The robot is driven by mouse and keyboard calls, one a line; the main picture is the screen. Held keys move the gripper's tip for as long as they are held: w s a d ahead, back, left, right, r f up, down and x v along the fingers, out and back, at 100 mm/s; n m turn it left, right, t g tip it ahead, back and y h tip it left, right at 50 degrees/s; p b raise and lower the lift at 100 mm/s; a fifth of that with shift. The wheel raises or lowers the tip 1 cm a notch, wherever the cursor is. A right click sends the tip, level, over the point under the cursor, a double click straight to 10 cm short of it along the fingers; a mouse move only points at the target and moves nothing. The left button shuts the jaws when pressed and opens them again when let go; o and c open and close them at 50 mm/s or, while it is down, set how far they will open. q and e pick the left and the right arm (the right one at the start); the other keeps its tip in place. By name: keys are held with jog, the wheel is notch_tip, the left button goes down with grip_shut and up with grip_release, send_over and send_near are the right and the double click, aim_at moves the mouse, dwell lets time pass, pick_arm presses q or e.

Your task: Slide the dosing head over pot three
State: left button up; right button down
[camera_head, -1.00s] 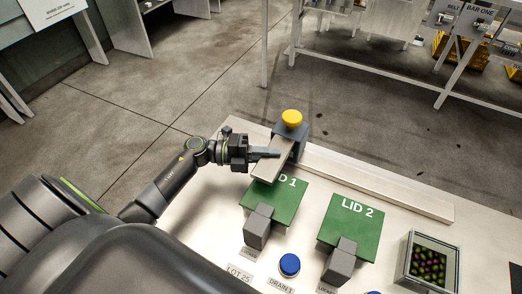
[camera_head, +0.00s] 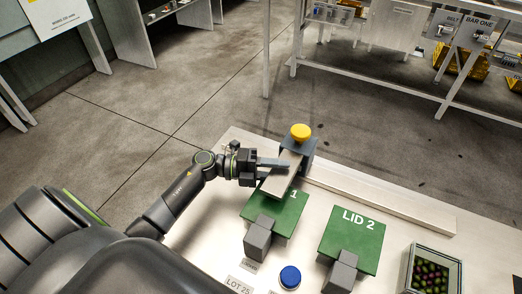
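The dosing head appears to be the grey block (camera_head: 309,151) with a yellow knob (camera_head: 300,131) on top and a pale arm (camera_head: 280,178) reaching toward the front. It stands at the left part of a long pale rail (camera_head: 385,197), and its arm covers part of the green LID 1 (camera_head: 277,219). My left gripper (camera_head: 276,163) lies across the pale arm, its fingertips at the grey block's near left side; the gap between the fingers is not clear. No pot three label shows. My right gripper is out of view.
Green LID 2 (camera_head: 352,240) lies right of LID 1; grey lockers (camera_head: 258,239) sit at the lids' front. A blue button (camera_head: 290,276) is at the front. A bin of dark round fruit (camera_head: 432,272) stands at the right. The rail's right stretch is clear.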

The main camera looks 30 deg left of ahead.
pick_arm(q)
jog(key=b+v, duration=0.5)
jog(key=v, duration=1.2)
jog(key=shift+a, duration=0.2)
jog(key=shift+s, duration=0.1)
